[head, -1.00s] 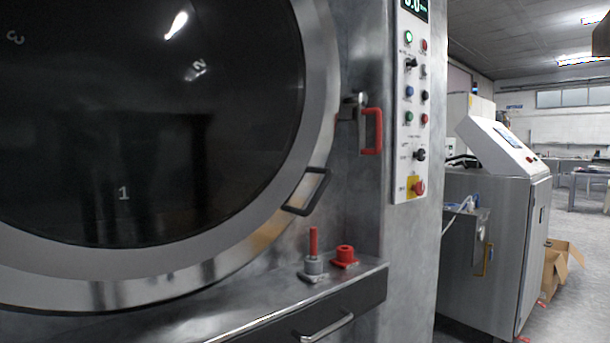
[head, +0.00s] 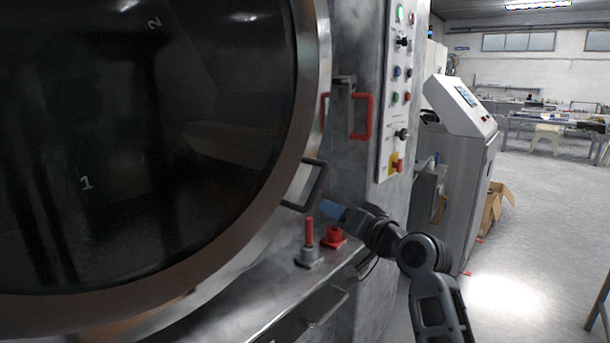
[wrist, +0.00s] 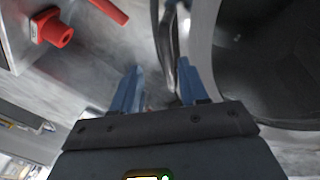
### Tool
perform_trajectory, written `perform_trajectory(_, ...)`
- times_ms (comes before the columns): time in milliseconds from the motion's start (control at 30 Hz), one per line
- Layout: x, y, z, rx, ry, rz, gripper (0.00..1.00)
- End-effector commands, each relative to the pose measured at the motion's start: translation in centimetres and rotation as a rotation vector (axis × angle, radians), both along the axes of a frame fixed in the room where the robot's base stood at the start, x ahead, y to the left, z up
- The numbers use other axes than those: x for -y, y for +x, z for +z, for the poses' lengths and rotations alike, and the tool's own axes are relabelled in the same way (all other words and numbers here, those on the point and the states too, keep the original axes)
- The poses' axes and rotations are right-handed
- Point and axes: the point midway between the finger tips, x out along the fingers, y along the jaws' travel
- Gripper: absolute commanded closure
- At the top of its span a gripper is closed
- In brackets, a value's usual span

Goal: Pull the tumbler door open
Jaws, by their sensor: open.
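The tumbler door (head: 311,75) is a big round dark window in a metal ring, filling the left of the head view. Its black loop handle (head: 316,186) stands on the lower right of the ring. I cannot tell whether the door is fully closed. My gripper (head: 332,209) is open, with blue fingers, just below and right of the handle. In the wrist view the open fingers (wrist: 160,64) point toward the dark handle bar (wrist: 168,40), which lies between and beyond their tips. Whether a finger touches it cannot be told.
A red-handled latch (head: 362,116) sits right of the door. A control panel (head: 398,115) is beyond it. A grey ledge (head: 270,300) carries a red-topped post (head: 309,240) and a red knob (head: 333,236), close below my gripper. Open floor lies at right.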

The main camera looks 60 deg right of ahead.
Motion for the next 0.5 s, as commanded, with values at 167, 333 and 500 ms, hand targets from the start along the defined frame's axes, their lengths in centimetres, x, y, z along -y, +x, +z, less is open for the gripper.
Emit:
perform_trajectory(167,1.9,-0.3,3.0,0.03,0.002,-0.001,0.57)
perform_trajectory(333,2.7,0.9,3.2,0.032,0.003,0.001,0.57)
perform_trajectory(500,3.9,3.3,3.2,0.032,0.003,0.001,0.57)
